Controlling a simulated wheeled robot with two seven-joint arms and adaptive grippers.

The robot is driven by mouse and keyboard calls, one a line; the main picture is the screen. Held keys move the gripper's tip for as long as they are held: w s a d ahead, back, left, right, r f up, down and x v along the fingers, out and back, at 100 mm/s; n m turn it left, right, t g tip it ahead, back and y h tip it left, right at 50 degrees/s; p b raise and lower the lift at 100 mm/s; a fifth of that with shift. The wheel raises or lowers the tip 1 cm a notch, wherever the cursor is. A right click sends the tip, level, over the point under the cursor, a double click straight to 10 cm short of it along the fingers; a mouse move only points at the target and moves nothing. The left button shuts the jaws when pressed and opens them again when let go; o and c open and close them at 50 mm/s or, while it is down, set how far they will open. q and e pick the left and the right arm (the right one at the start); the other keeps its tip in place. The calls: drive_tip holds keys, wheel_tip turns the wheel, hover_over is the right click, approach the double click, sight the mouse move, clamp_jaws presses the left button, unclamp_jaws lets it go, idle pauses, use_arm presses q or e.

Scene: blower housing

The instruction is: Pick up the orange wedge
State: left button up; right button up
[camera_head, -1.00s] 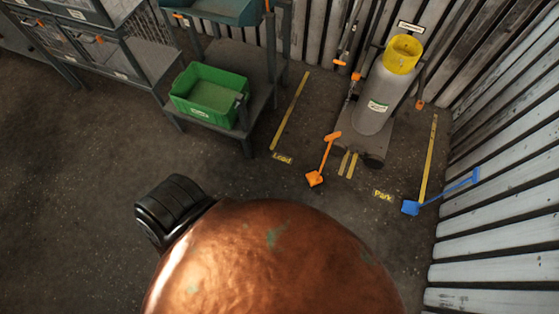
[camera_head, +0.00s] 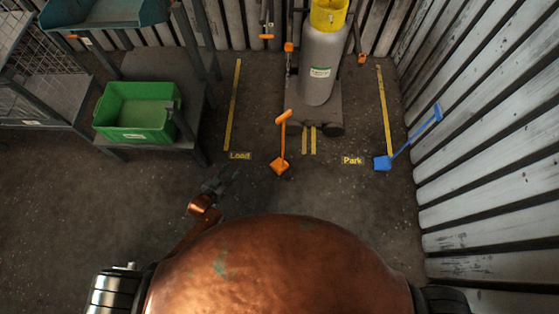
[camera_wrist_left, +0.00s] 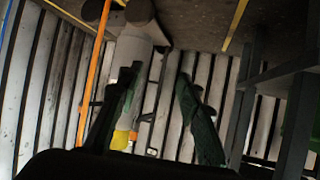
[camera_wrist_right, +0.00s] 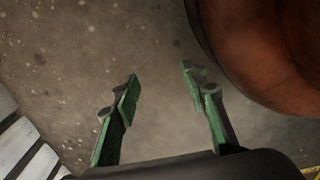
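The orange wedge (camera_head: 279,167) rests on the floor in the head view, with its long orange handle standing up and leaning slightly right. My left gripper (camera_head: 222,181) is left of the wedge and apart from it. In the left wrist view the left gripper (camera_wrist_left: 158,85) has its fingers spread with nothing held between them. An orange bar, which looks like the wedge's handle (camera_wrist_left: 96,70), passes left of those fingers. My right gripper (camera_wrist_right: 160,85) is open and empty over bare floor in the right wrist view; it is hidden from the head view.
A wheeled cart with a grey cylinder (camera_head: 320,70) stands behind the wedge. A blue wedge (camera_head: 383,163) lies to the right near the slatted wall (camera_head: 490,150). A green crate (camera_head: 135,112) sits on a low shelf at left. Floor around the orange wedge is clear.

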use_arm(q)
drive_tip(key=w+d+r+m+t+h+b, duration=0.2)
drive_tip(key=w+d+r+h+b, duration=0.25)
drive_tip(key=w+d+r, duration=0.55)
drive_tip(key=m+h+b, duration=0.2)
drive_tip(key=h, duration=0.2)
approach(284, 118)
drive_tip(key=w+f, duration=0.3)
drive_tip(key=shift+t+h, duration=0.3)
drive_tip(key=shift+h, duration=0.05)
drive_tip(key=x, duration=0.2)
drive_tip(key=b+x, duration=0.1)
drive_tip(key=x, duration=0.2)
drive_tip(key=b+x, duration=0.1)
drive_tip(key=x, duration=0.2)
drive_tip(key=shift+s+d, duration=0.3)
drive_tip(key=shift+d, duration=0.2)
drive_tip(key=shift+w+d+r+b, duration=0.15)
drive_tip(key=shift+w+b, duration=0.05)
drive_tip(key=shift+b, duration=0.1)
use_arm(e)
drive_tip(key=w+a+r, duration=0.2)
drive_tip(key=w+r, duration=0.5)
drive_tip(key=r, duration=0.3)
drive_tip(key=shift+a+r, duration=0.2)
drive_tip(key=shift+a, duration=0.2)
use_arm(q)
drive_tip(key=shift+c, duration=0.6)
clamp_jaws()
